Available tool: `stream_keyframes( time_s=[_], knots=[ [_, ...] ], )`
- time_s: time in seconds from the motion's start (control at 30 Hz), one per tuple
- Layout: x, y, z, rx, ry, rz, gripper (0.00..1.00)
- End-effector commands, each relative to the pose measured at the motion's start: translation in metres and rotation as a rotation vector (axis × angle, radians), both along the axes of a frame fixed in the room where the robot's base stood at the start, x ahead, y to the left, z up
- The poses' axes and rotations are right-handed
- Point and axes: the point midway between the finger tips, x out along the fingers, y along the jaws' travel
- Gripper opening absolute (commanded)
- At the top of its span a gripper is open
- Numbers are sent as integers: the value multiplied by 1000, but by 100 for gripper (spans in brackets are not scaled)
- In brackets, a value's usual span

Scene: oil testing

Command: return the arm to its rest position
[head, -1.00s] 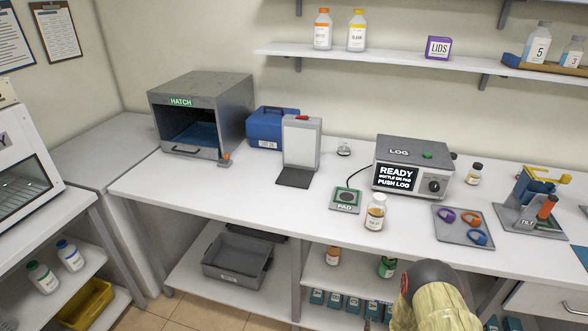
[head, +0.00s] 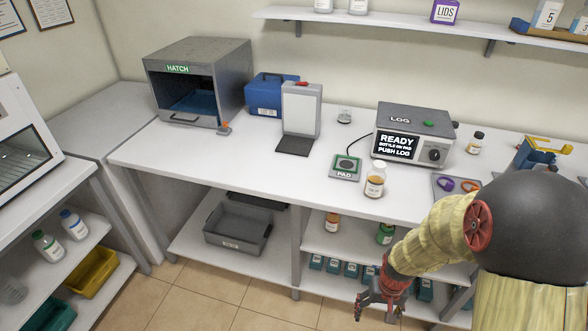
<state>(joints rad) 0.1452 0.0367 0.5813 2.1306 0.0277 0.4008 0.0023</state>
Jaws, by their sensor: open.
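My arm (head: 440,240) reaches in from the lower right of the head view, sleeved in pale yellow with a dark rounded joint. It bends down to the left. My gripper (head: 372,312) hangs low in front of the bench's lower shelf, below the worktop. It is red and dark, its fingers are open, and I see nothing between them. The arm covers the right front part of the bench.
The white worktop (head: 225,160) holds a hatch box (head: 200,80), a blue case (head: 268,95), a pad (head: 345,167), a bottle (head: 374,186) beside it, and a LOG box (head: 415,133). A grey bin (head: 238,230) sits below. Floor at the front is clear.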

Motion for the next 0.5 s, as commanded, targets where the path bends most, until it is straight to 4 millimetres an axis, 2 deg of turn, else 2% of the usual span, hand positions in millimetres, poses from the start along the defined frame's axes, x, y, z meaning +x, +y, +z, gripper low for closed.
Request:
stream_keyframes(
  time_s=[0.03, 0.2, 0.5],
  knots=[
    [-6, 4, 31, 0, 0, 13, 69],
    [-37, 17, 115, 0, 7, 50, 69],
    [-87, 34, 234, -26, -143, 109, 69]
  ],
)
